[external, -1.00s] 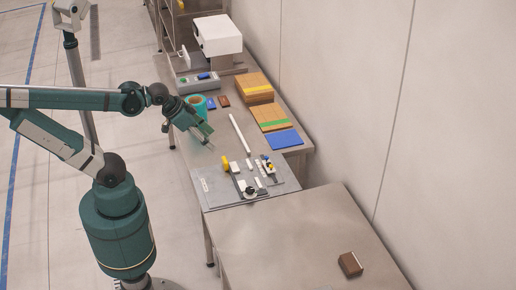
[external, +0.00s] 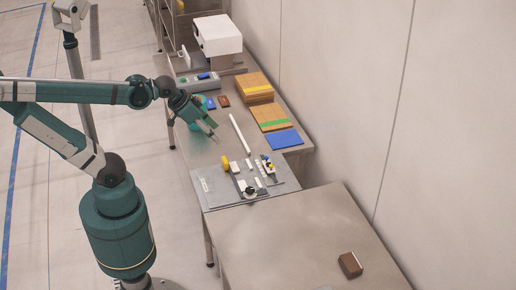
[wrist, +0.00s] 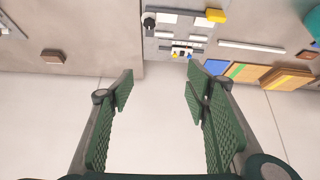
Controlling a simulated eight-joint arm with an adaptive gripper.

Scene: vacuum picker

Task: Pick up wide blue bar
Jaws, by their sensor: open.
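A flat, wide blue piece (external: 284,140) lies on the far table near its right edge, beside a green-striped board. It also shows in the wrist view (wrist: 215,66), beyond my right finger. A smaller blue block (external: 210,103) lies beside the teal roll; I cannot tell for certain which blue piece is the wide bar. My gripper (external: 213,135) is open and empty above the table, left of the flat blue piece and apart from it. In the wrist view its two fingers (wrist: 160,88) stand wide apart with only pale background between them.
A grey board (external: 212,190) with several small parts lies near the table's front. A long white bar (external: 240,135) lies right of my gripper. Striped boards (external: 268,118) and a white machine (external: 217,36) stand farther back. The near table holds a brown block (external: 350,264).

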